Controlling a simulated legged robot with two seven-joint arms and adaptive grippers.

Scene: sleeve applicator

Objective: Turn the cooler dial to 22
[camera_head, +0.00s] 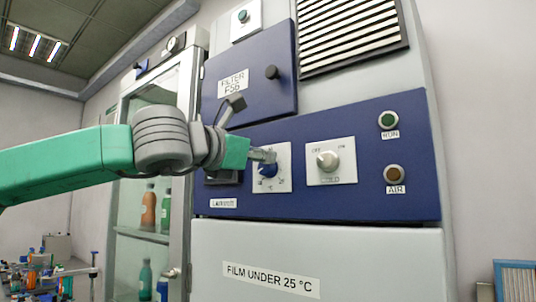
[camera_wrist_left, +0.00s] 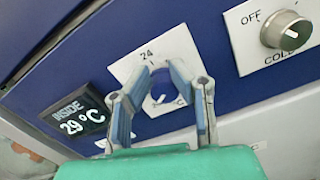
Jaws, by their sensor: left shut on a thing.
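The cooler dial (camera_head: 267,170) is a blue round knob on a white square plate on the blue panel. It also shows in the left wrist view (camera_wrist_left: 163,98), with the mark 24 above it and a white pointer line on its face. My left gripper (camera_head: 266,157) is at the dial, its fingers on either side of the knob in the wrist view (camera_wrist_left: 160,80), shut on it. The gripper hides part of the scale, so I cannot read the exact setting. The inside display (camera_wrist_left: 82,118) reads 29 °C. My right gripper is not in view.
A silver OFF/ON cold knob (camera_head: 327,160) sits just right of the dial. The RUN button (camera_head: 388,119) and AIR button (camera_head: 394,173) are farther right. A filter door (camera_head: 255,80) is above. A glass-doored cabinet (camera_head: 137,225) with bottles stands left.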

